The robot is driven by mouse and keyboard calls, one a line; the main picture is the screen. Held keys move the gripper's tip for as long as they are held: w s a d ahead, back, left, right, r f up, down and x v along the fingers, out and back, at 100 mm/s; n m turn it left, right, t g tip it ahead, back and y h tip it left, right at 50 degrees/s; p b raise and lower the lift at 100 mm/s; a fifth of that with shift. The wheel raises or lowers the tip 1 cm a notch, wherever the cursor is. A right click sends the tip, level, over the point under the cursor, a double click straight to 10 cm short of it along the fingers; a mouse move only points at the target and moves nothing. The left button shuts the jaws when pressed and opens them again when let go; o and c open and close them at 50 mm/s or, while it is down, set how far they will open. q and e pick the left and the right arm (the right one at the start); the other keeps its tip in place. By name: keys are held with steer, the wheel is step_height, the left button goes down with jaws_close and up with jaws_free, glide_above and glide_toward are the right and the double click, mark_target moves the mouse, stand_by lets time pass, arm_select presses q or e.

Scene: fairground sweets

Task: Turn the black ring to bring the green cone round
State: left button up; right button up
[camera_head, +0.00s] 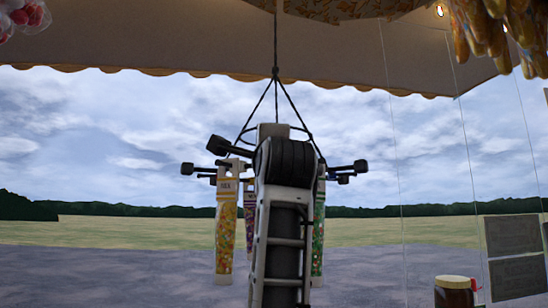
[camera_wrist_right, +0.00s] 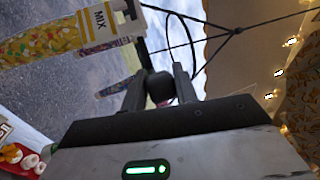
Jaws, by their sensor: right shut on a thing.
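The black ring (camera_head: 243,135) hangs on cords from the awning, with black-knobbed pegs such as the left one (camera_head: 218,145) around it. My right arm rises in front of its middle and hides much of it. In the wrist view my right gripper (camera_wrist_right: 160,75) is shut on a black knob (camera_wrist_right: 160,87) of the ring. The green cone (camera_head: 319,238) hangs just right of my arm, partly hidden. A yellow-orange MIX cone (camera_head: 226,235) hangs left of my arm; it also shows in the wrist view (camera_wrist_right: 45,42). A purple-labelled cone (camera_head: 250,212) hangs between them, partly covered. My left gripper is out of view.
A jar with a yellow lid (camera_head: 453,290) stands at the lower right, near dark boards (camera_head: 515,255). Yellow bagged goods (camera_head: 490,30) hang at the upper right, pink-red sweets (camera_head: 22,15) at the upper left. The air left of the ring looks open.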

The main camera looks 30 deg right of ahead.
steer(key=w+a, duration=0.4)
steer(key=shift+a+f, duration=0.1)
steer(key=shift+a, duration=0.25)
steer(key=o, duration=0.7)
steer(key=shift+b+v, duration=3.1)
steer(key=shift+v, duration=2)
steer(key=shift+d+f, duration=0.1)
